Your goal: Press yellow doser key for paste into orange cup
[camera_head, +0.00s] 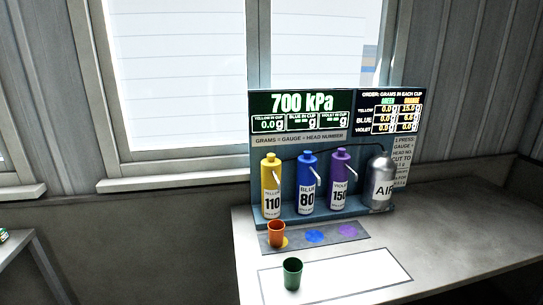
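The yellow doser (271,187) stands at the left of the row against the backboard, labelled 110. A separate key on it is too small to make out. The orange cup (277,234) stands upright in front of the yellow doser, on the yellow spot of the grey mat. My gripper is not in view. The board (303,112) reads 700 kPa, and the yellow-in-cup readout shows 0.0 g. The order panel (391,111) lists grams for green and orange cups; the yellow row seems to read 0.0 and 15.0.
A blue doser (307,184) labelled 80, a violet doser (340,181) labelled 150 and a grey AIR cylinder (380,184) stand to the right. A green cup (292,274) stands on the white mat (355,275) in front. The counter's right side is clear.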

